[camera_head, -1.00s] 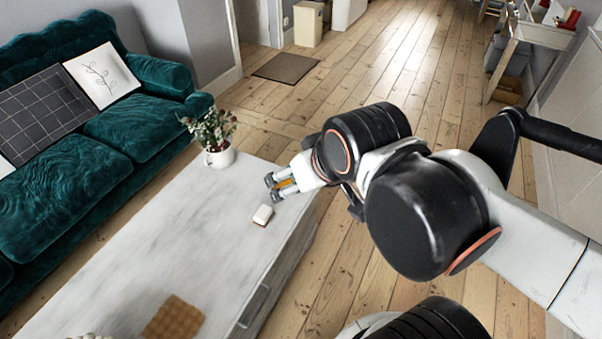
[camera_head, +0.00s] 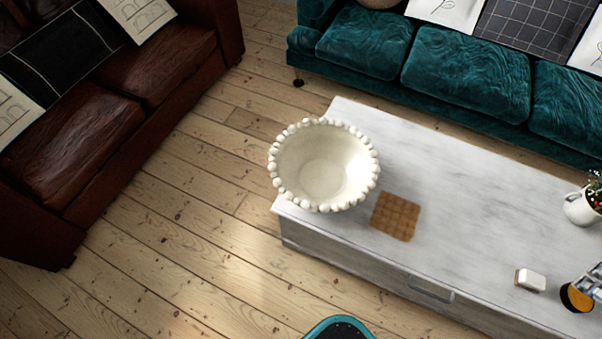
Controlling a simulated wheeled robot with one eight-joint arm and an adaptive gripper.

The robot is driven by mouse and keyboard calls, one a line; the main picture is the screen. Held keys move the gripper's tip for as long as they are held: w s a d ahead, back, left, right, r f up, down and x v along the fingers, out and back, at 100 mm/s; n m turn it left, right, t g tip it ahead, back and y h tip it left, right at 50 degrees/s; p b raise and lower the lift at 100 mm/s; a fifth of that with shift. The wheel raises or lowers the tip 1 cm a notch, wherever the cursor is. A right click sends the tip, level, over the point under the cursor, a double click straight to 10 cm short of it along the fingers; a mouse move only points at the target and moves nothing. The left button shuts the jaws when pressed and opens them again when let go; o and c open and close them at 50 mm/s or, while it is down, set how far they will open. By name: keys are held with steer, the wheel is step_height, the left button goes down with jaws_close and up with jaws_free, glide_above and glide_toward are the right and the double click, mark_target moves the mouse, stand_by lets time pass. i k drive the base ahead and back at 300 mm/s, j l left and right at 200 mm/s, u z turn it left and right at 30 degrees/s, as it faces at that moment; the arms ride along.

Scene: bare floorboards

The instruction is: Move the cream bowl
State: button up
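The cream bowl (camera_head: 323,165) has a rim of round beads and looks empty. It stands upright on the left end of the white coffee table (camera_head: 450,205), close to the table's end. My gripper (camera_head: 587,287) is only partly in view at the right edge, near the table's front right. It is well apart from the bowl. An orange and black part shows by its grey fingers; the rest is cut off, so I cannot tell how wide the fingers stand.
A brown woven square mat (camera_head: 396,216) lies right of the bowl. A small white block (camera_head: 530,280) is near my gripper. A potted plant (camera_head: 582,207) stands at the table's right. A teal sofa (camera_head: 455,75) is behind, a brown leather sofa (camera_head: 120,110) left. Floor between is clear.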

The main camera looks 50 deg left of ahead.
mark_target(322, 167)
steer(key=u, duration=1.8)
